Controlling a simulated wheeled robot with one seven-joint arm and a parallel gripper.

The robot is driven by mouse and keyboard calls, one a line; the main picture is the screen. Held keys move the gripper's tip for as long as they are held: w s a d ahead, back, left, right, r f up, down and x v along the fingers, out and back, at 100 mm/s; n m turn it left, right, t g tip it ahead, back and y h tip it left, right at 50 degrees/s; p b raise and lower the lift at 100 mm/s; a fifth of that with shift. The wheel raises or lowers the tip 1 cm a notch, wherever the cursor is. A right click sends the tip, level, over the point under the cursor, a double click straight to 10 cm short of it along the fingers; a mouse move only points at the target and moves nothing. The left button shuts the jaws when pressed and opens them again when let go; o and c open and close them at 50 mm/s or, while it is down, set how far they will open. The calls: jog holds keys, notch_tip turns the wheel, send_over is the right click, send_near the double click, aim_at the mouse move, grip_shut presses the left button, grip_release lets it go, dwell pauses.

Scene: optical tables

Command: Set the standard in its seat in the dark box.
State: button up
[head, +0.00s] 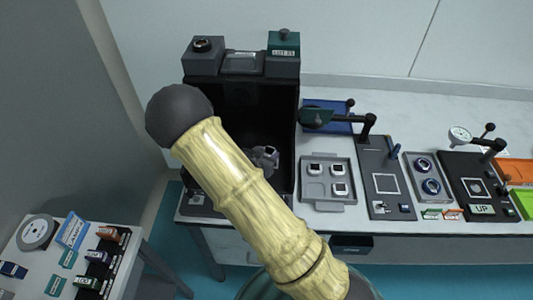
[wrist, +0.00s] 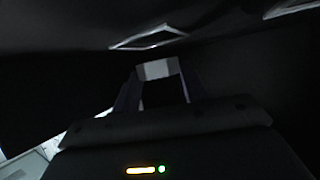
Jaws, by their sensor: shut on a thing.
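The dark box (head: 286,115) stands open at the front in the head view, at the left end of the bench; its inside is black. My gripper (head: 268,156) is inside it, partly hidden by my arm. It is shut on the standard (head: 271,150), a small piece with a pale rim and dark middle. In the wrist view the standard (wrist: 157,69) shows between the two fingers of my gripper (wrist: 158,93). Beyond it is a thin pale four-sided outline (wrist: 148,38), perhaps the seat; the standard looks apart from it. Contact with the floor cannot be told.
A grey tray (head: 317,191) with 3 similar pieces stands right of the box. Further right are a dark plate with a lever (head: 385,205) and a gauge stand (head: 462,138). The box walls close in around my gripper. A side table (head: 35,262) stands at lower left.

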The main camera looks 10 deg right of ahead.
jog(key=shift+f, duration=0.45)
jog(key=o, duration=1)
jog(key=shift+d, duration=0.1)
